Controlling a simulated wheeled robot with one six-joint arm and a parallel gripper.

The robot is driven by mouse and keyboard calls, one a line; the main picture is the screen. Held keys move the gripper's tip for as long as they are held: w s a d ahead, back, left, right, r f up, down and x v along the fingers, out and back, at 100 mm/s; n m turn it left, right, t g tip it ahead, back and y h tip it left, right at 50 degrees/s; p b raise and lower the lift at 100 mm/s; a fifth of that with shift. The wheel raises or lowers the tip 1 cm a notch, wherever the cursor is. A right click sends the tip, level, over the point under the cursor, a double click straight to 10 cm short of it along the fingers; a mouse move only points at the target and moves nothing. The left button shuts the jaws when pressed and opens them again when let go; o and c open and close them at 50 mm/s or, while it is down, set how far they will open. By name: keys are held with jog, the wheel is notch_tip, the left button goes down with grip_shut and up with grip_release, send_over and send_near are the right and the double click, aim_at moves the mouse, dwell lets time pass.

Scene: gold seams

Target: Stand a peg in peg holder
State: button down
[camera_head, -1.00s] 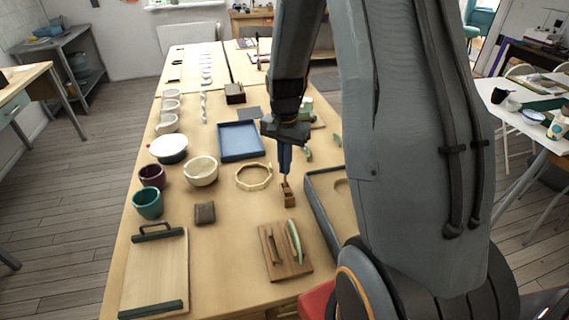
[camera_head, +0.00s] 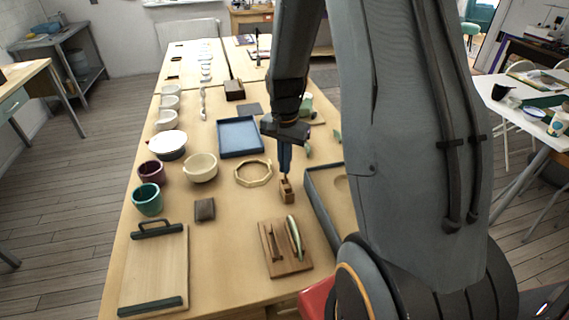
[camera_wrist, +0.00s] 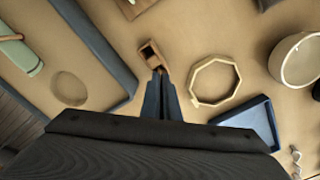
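The peg holder (camera_head: 287,194) is a small wooden block with a square opening, standing on the table right of the octagonal wooden ring. In the wrist view the peg holder (camera_wrist: 150,54) is just beyond my fingertips. My gripper (camera_head: 285,172) points down over it, its dark blue fingers (camera_wrist: 161,88) close together. A thin tan peg (camera_head: 286,178) shows only as a small bit at the fingertips, between them and the holder. The fingers hide most of it, and I cannot tell how far it is inside the holder.
The octagonal ring (camera_head: 253,184) lies close left of the holder. A grey-rimmed tray (camera_head: 320,208) is close on the right. A blue tray (camera_head: 240,150) lies behind. A wooden board (camera_head: 272,262) with a handle and a green-white item is in front. Bowls and cups stand farther left.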

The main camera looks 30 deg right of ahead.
jog(key=shift+f, duration=0.25)
dwell(0.4)
jog(key=c, duration=1.5)
grip_release()
jog(key=shift+r, duration=0.2)
jog(key=shift+r+p, duration=2.35)
jog(key=shift+r, duration=0.5)
